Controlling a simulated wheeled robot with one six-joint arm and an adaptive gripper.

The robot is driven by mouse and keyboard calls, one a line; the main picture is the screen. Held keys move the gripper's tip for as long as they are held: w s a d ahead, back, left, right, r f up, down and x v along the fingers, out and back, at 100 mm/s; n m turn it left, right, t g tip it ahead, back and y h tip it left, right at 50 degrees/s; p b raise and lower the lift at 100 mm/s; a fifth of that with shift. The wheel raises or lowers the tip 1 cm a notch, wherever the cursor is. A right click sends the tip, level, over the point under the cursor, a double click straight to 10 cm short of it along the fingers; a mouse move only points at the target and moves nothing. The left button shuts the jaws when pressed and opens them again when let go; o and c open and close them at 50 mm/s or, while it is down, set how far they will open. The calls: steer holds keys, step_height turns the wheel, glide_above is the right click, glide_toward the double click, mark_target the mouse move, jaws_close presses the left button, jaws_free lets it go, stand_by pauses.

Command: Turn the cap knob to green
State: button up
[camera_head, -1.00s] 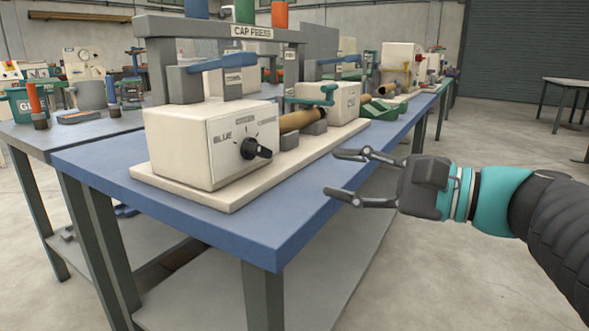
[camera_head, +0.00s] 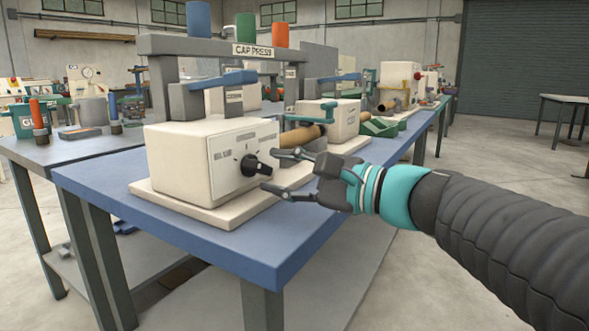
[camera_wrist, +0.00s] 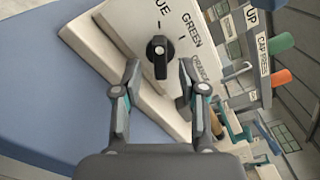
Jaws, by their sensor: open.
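The cap knob (camera_head: 254,165) is a black dial on the white front panel (camera_head: 236,184) of the cream box under the cap press. In the wrist view the knob (camera_wrist: 160,54) lies just beyond the fingertips, roughly centred between them. The panel bears BLUE, GREEN (camera_wrist: 191,30) and ORANGE (camera_wrist: 206,70) labels. A pale mark shows on the knob; I cannot tell for certain which label it points to. My gripper (camera_head: 270,170) is open and empty, its fingers spread in front of the knob and to its right. It also shows in the wrist view (camera_wrist: 158,78).
The box stands on a cream base plate (camera_head: 222,215) on a blue bench (camera_head: 130,185). The CAP PRESS frame (camera_head: 190,46) with blue levers rises behind. A brown roll (camera_head: 302,136) and green bin (camera_head: 378,127) lie farther right. Open floor is at the right.

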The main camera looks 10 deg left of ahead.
mark_target(265, 169)
steer(key=shift+x, duration=1.6)
jaws_close()
